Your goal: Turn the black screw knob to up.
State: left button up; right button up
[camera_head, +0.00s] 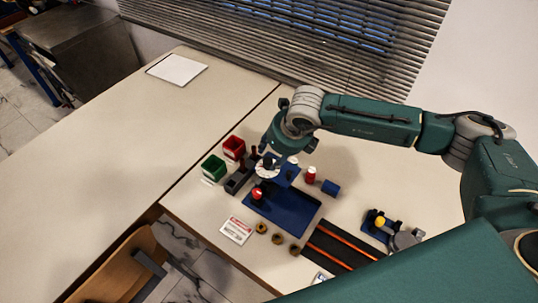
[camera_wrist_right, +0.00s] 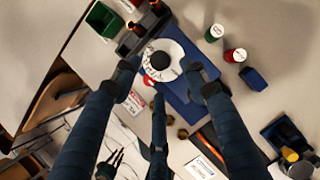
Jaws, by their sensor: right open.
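The black screw knob (camera_wrist_right: 160,61) sits at the centre of a round white dial (camera_wrist_right: 176,50) with dark markings, on a blue rig. In the head view, the dial (camera_head: 267,169) is partly under my right gripper (camera_head: 286,147), which reaches down from above. The right gripper is open; in the right wrist view its fingers (camera_wrist_right: 167,80) are spread around the dial's outline, with the knob between them. I see no contact with the knob. The direction the knob points cannot be told.
A red bin (camera_head: 234,148) and a green bin (camera_head: 213,168) stand left of the rig. A red knob (camera_head: 257,194) stands at its front. A red-and-white cylinder (camera_head: 310,175) and blue block (camera_head: 331,188) are to the right. The table's left part is mostly clear.

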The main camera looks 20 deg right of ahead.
aim_at(269, 160)
jog(key=p+x, duration=0.1)
jog(key=x, duration=0.3)
jog(key=shift+w+f, duration=0.2)
jog(key=shift+f, duration=0.05)
jog(key=shift+w+a+f+p, duration=0.1)
jog(key=shift+w+f+p, duration=0.15)
jog(key=shift+f, duration=0.4)
pick_arm(q)
jog(key=shift+w+d+r, duration=0.1)
jog(key=shift+w+r, duration=0.9)
jog(key=shift+r, duration=0.15)
pick_arm(e)
jog(key=shift+c, duration=1)
jog(key=c, duration=0.8)
pick_arm(q)
jog(key=shift+s+d+f, duration=0.1)
jog(key=shift+s, duration=0.25)
pick_arm(e)
jog(key=shift+c, duration=0.3)
pick_arm(q)
jog(key=shift+f, duration=0.1)
pick_arm(e)
jog(key=shift+c, duration=0.2)
